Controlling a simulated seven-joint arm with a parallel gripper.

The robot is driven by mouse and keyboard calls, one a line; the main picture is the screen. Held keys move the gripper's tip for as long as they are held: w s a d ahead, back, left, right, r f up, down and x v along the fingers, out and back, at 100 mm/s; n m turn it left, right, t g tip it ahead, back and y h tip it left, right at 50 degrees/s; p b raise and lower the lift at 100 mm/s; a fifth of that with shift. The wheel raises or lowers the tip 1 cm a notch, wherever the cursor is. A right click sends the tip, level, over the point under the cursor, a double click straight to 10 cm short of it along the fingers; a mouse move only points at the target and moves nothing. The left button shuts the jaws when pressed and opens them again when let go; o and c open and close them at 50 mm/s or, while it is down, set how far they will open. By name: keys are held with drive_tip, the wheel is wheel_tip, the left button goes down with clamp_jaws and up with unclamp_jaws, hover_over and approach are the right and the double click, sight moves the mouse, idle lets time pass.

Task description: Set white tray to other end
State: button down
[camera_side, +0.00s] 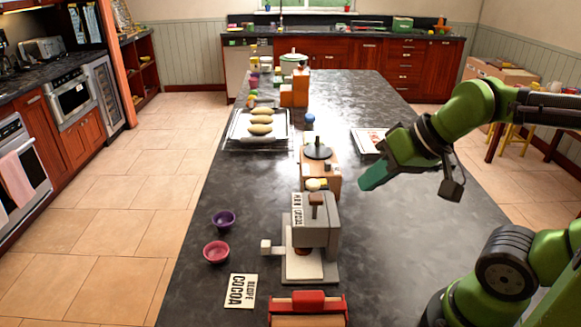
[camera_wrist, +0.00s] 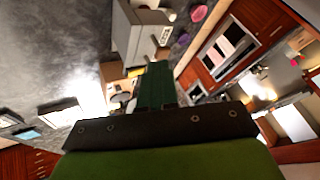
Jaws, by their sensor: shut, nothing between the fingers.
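My gripper (camera_side: 372,181) is shut and empty above the counter's right half, right of a wooden box with a black-topped device and nearer the camera than the tray. It is well apart from the tray. In the wrist view the shut fingers (camera_wrist: 156,84) point toward the grey machine. I cannot make out the tray clearly in that view.
The wooden box (camera_side: 321,171) and grey machine (camera_side: 317,235) stand mid-counter. Two bowls (camera_side: 217,251) and a cocoa recipe card (camera_side: 240,290) lie front left. An open book-like item (camera_side: 369,141) lies right of the tray. The counter's front right is clear.

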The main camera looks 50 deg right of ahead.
drive_tip(key=c, duration=1.8)
unclamp_jaws()
drive_tip(key=shift+o, duration=1.2)
drive_tip(key=shift+a+f, duration=0.15)
drive_tip(key=o, duration=0.6)
drive_tip(key=w, duration=0.1)
drive_tip(key=w+a+f+g, duration=0.1)
drive_tip(key=w+a+g, duration=0.1)
drive_tip(key=shift+w+f+y, duration=0.3)
drive_tip(key=shift+w, duration=0.05)
drive_tip(key=shift+o, duration=0.2)
drive_tip(key=m+g+h, duration=0.3)
drive_tip(key=m+g, duration=0.2)
drive_tip(key=m, duration=1.8)
hover_over(266, 243)
wheel_tip(266, 243, down, 5)
wheel_tip(266, 243, down, 16)
drive_tip(key=shift+r, duration=0.15)
drive_tip(key=shift+c, duration=0.3)
clamp_jaws()
